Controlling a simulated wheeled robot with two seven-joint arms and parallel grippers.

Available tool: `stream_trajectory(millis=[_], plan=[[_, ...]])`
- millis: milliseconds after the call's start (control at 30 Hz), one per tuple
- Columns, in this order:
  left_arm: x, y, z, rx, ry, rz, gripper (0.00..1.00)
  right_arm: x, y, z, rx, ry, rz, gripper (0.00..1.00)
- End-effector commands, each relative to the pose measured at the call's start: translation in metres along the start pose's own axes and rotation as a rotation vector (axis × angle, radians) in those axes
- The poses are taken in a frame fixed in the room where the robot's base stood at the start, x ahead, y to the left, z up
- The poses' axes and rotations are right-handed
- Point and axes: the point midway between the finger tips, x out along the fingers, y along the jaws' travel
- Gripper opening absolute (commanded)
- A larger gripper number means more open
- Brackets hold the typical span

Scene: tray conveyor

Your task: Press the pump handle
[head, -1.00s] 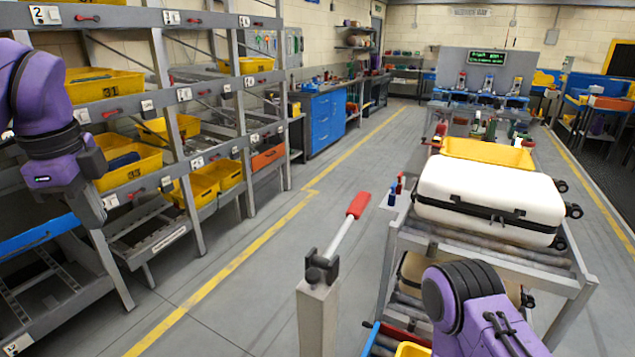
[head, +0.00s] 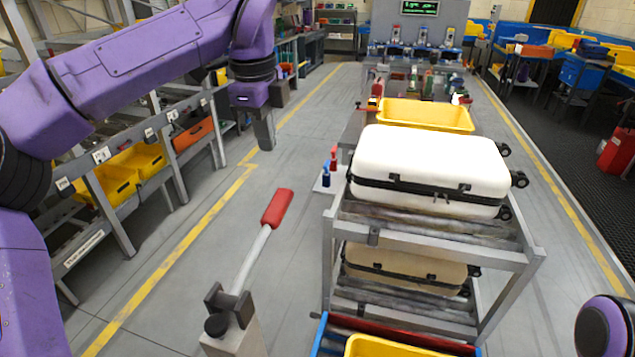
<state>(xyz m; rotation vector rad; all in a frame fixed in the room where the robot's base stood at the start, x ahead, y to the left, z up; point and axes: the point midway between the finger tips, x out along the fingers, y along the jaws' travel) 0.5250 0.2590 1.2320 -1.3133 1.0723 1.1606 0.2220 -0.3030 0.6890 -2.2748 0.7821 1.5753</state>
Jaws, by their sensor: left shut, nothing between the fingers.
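The pump handle (head: 254,250) is a thin metal lever with a red grip (head: 278,208). It slants up and away from a dark pivot on a grey post (head: 236,341) in the lower middle of the head view. My left gripper (head: 265,146) is shut and empty. It points down, above and beyond the red grip in the picture, and is apart from it. My left arm crosses the upper left. Of my right arm only a purple part shows at the lower right edge; its gripper is out of view.
A roller rack (head: 529,266) right of the post holds a white suitcase (head: 432,165), a second suitcase (head: 400,270) below, and a yellow bin (head: 425,115) behind. Shelves with yellow bins (head: 140,162) line the left. The floor between is clear.

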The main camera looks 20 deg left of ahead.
Motion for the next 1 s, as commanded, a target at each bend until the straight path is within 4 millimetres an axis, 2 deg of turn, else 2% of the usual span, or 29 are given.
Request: stream_trajectory(millis=[367,467,567,1000], plan=[[0.001,-0.003,-0.008,0.014,0.002,0.0,0.0,0.0,0.0,0.0,-0.001,0.0,0.0,0.46],[0.006,-0.003,-0.007,0.015,0.001,0.003,0.0,-0.001,0.0,0.0,0.0,0.0,0.0,0.46],[0.02,-0.002,-0.006,0.013,0.002,0.004,0.0,-0.002,0.0,-0.001,0.0,0.0,0.0,0.46],[0.111,-0.002,-0.005,0.01,0.001,0.004,0.0,-0.021,0.002,-0.009,0.0,0.0,0.0,0.46]])
